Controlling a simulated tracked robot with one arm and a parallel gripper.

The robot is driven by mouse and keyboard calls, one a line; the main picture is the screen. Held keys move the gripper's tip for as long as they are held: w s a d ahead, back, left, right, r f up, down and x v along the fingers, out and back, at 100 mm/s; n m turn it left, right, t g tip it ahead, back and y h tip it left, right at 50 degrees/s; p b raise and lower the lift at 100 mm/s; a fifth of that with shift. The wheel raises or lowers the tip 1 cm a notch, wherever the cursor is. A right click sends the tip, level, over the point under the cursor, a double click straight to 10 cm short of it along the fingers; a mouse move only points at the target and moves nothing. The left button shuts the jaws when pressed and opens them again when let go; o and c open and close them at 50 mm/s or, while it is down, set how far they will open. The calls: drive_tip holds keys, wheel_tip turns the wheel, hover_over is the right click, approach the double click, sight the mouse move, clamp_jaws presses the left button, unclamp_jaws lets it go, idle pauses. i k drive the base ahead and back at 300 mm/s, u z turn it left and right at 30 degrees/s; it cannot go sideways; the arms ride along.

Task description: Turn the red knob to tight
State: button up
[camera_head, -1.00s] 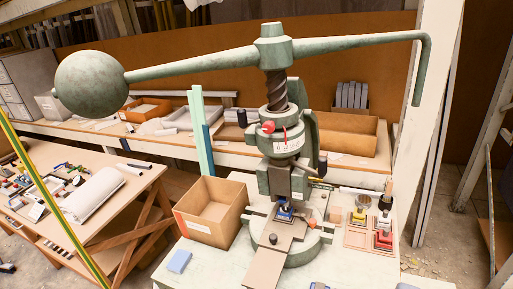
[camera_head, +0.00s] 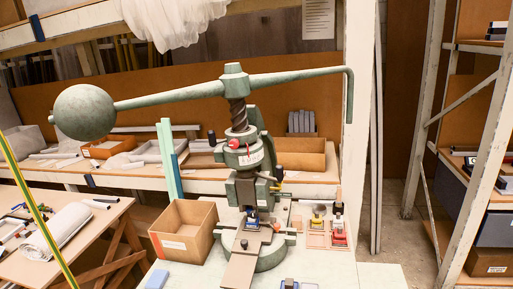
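The green fly press (camera_head: 245,170) stands on a pale table, with its long arm and round ball weight (camera_head: 84,112) reaching across the upper left. The small red knob (camera_head: 233,143) sits on the press collar, just left of a white label (camera_head: 251,158) and below the dark screw (camera_head: 238,115). At this distance I cannot tell how tight the knob is. My gripper is not in view, and nothing is seen touching the knob or the press.
A cardboard box (camera_head: 184,232) stands left of the press. Small red and yellow items (camera_head: 338,235) lie to its right. The press arm's bent end (camera_head: 349,95) hangs beside a white post. A shelf rack (camera_head: 470,150) stands at right, with open floor (camera_head: 400,245) before it.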

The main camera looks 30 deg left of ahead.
sight(233, 143)
drive_tip(key=z, duration=0.05)
drive_tip(key=i, duration=1)
